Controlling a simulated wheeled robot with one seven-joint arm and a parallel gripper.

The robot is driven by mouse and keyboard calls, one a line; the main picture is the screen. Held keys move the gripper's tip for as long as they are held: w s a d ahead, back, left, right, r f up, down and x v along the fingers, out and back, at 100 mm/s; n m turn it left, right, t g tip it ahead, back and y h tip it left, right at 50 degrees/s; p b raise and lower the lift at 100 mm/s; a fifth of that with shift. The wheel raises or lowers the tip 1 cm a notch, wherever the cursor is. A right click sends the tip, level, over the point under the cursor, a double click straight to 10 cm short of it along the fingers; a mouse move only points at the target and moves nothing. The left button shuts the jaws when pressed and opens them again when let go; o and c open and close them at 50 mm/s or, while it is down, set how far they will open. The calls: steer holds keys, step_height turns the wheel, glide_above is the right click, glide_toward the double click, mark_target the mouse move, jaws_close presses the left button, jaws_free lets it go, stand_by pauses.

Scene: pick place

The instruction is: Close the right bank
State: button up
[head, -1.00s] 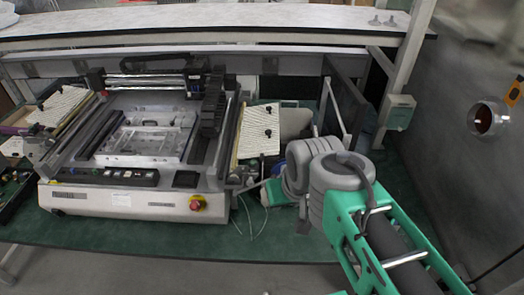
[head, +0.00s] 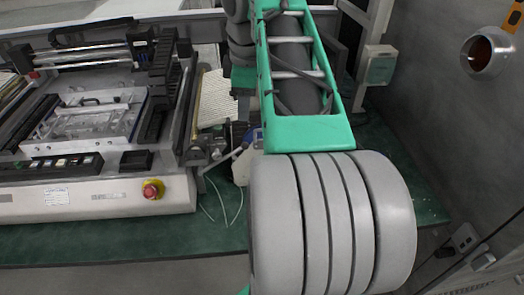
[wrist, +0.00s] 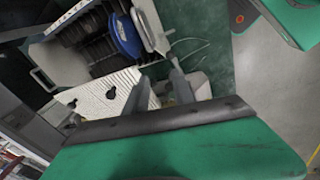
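The pick-and-place machine (head: 110,200) stands on the left of the head view. Its right bank shows as a cream ribbed panel (head: 217,98) at the machine's right side, partly hidden by my arm.
Thin white cables (head: 226,205) lie on the green bench top (head: 215,235). A red emergency button (head: 152,189) is on the machine's front. A grey wall bounds the right.

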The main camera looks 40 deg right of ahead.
steer(key=d+f+n+b, duration=0.1)
steer(key=d+f+b, duration=0.4)
steer(key=f+b, duration=0.2)
steer(key=shift+s+d+f+n+b, duration=0.3)
steer(key=shift+d+f+n, duration=0.1)
steer(key=shift+f, duration=0.1)
steer(key=shift+c, duration=0.4)
jaws_close()
stand_by(0.6)
